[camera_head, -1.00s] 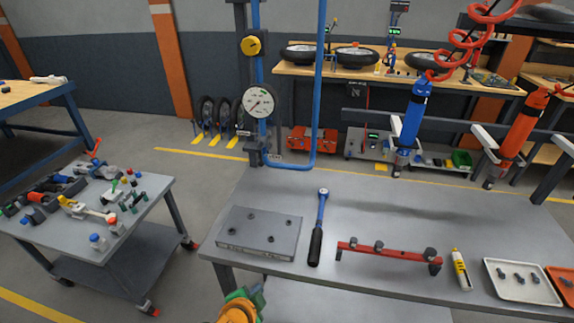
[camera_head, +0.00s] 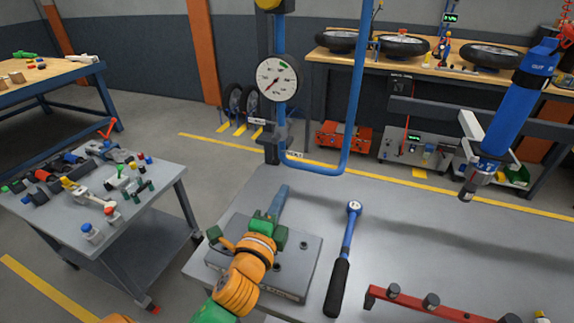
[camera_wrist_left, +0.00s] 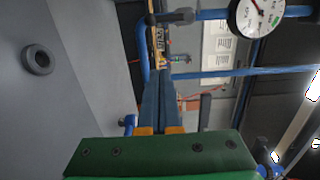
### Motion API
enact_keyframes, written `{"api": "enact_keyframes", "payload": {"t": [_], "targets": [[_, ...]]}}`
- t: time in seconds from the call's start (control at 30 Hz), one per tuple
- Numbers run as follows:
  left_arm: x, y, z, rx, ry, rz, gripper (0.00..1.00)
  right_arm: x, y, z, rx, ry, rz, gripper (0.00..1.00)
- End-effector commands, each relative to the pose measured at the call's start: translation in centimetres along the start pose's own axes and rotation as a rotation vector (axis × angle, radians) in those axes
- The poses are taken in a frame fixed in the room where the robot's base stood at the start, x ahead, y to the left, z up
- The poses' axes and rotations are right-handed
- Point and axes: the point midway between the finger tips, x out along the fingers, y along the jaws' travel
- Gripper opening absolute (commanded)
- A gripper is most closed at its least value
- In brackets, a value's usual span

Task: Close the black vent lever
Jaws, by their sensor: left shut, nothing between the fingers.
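A dark valve fitting (camera_head: 272,133) sits low on the post below the round pressure gauge (camera_head: 277,78), where the blue pipe (camera_head: 352,100) bends round. The black lever cannot be clearly told from this dark fitting, nor whether it stands open or closed. In the left wrist view a dark fitting (camera_wrist_left: 172,17) shows on the blue pipe beside the gauge (camera_wrist_left: 255,14). My left gripper (camera_head: 284,188) is shut and empty. It is above the grey plate, in front of and below the fitting, apart from it. Its fingertips (camera_wrist_left: 164,86) point toward the pipe area. My right gripper is out of view.
The grey block (camera_head: 300,275) with bolts lies beneath my left gripper. A torque wrench (camera_head: 345,258) and a red bar (camera_head: 425,308) lie to its right. A tool cart (camera_head: 150,215) stands left. A blue hanging tool (camera_head: 510,110) is at right. The table between gripper and post is clear.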

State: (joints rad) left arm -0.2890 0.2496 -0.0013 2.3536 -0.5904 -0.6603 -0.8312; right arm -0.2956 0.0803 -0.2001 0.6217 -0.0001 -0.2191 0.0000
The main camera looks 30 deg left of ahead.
Motion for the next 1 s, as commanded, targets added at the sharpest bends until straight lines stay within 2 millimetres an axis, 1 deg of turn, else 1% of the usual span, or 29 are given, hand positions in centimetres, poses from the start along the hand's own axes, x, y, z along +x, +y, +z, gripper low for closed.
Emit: {"api": "enact_keyframes", "payload": {"t": [0.27, 0.37, 0.47, 0.7, 0.83, 0.9, 1.0], "targets": [[0.1, -0.2, 0.0, 0.001, 0.001, -0.002, 0.00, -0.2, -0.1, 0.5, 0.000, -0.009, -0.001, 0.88], [0.7, -0.3, 0.0, 0.001, 0.001, -0.002, 0.00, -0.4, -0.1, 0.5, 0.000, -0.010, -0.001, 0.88], [2.4, -0.5, 0.0, 0.001, 0.000, -0.003, 0.00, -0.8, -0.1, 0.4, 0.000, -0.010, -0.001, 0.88], [7.7, -0.4, 0.0, 0.000, 0.000, -0.002, 0.00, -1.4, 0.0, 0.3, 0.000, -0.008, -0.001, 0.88], [10.4, -0.3, 0.0, -0.002, 0.000, -0.001, 0.00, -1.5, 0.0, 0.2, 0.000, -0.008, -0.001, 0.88], [10.5, -0.4, 1.5, 0.002, -0.001, 0.002, 0.00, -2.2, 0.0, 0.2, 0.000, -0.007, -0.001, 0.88], [10.8, -0.3, 2.8, 0.002, -0.001, 0.002, 0.00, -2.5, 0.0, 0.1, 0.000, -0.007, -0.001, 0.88]]}}
